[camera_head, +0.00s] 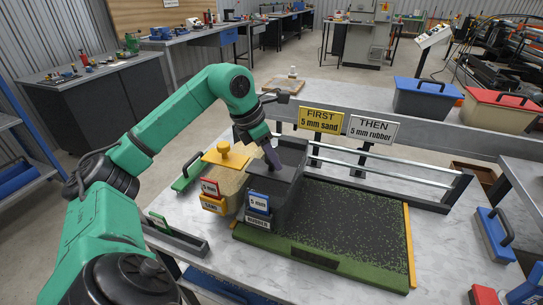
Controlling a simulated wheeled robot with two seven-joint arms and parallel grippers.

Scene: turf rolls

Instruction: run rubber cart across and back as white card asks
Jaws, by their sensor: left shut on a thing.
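The rubber cart (291,207) is a dark grey box with a "RUBBER" label and a blue "5 mm" tag. It stands at the left end of the turf panel (350,222), whose surface is dark with green specks. My left gripper (273,160) is shut at the top of this cart, on its handle, which the fingers mostly hide. The white card (372,129) reads "THEN 5 mm rubber"; the yellow card (321,119) beside it reads "FIRST 5 mm sand". My right gripper is out of view.
The yellow-lidded sand cart (226,172), with a red "5 mm" tag, stands just left of the rubber cart. A rail (400,172) runs behind the turf, a yellow strip (409,245) along its right edge. The turf right of the cart is clear.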

